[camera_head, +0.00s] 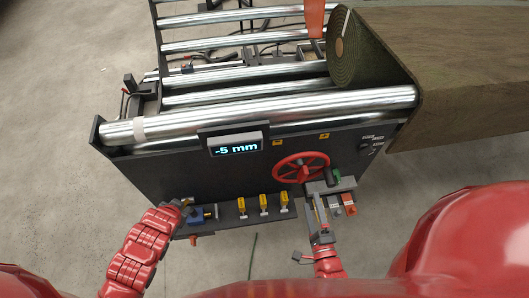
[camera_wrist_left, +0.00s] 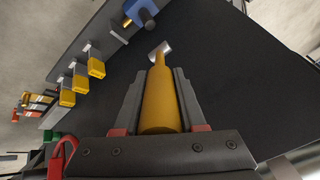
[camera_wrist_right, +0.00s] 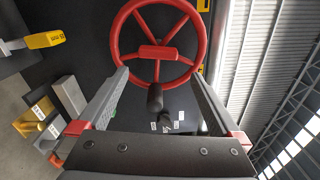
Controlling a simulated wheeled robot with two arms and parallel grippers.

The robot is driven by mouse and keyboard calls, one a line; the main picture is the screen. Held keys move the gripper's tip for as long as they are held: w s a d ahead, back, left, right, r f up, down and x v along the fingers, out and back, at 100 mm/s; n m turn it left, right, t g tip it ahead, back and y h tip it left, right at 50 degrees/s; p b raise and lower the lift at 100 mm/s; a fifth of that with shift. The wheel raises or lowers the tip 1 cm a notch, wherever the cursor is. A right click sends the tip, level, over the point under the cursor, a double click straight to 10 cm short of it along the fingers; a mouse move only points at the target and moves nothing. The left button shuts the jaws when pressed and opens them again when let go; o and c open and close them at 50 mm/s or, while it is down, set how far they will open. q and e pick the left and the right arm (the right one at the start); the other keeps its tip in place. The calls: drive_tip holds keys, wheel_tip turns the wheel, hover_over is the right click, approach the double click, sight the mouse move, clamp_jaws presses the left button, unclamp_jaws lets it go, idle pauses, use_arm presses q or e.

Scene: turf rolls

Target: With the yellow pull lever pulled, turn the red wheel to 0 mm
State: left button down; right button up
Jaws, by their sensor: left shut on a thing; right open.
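The red wheel (camera_head: 301,168) is on the dark front panel, and the display (camera_head: 237,148) above it to the left reads -5 mm. My left gripper (camera_wrist_left: 157,80) is shut on the yellow pull lever (camera_wrist_left: 160,100), whose handle lies between the fingers; in the head view the arm hides most of it. My right gripper (camera_head: 328,188) is open near the wheel's lower right. In the right wrist view the wheel (camera_wrist_right: 155,53) lies ahead, with a dark knob (camera_wrist_right: 155,97) between the spread fingers, apart from both.
Metal rollers (camera_head: 260,108) and a turf roll (camera_head: 355,48) are above.

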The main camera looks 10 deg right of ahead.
drive_tip(key=shift+s, duration=1.25)
drive_tip(key=shift+s, duration=0.15)
drive_tip(key=s, duration=0.4)
drive_tip(key=shift+s, duration=0.35)
drive_tip(key=shift+d+r+p, duration=0.1)
drive_tip(key=shift+r+p, duration=0.25)
idle(0.9)
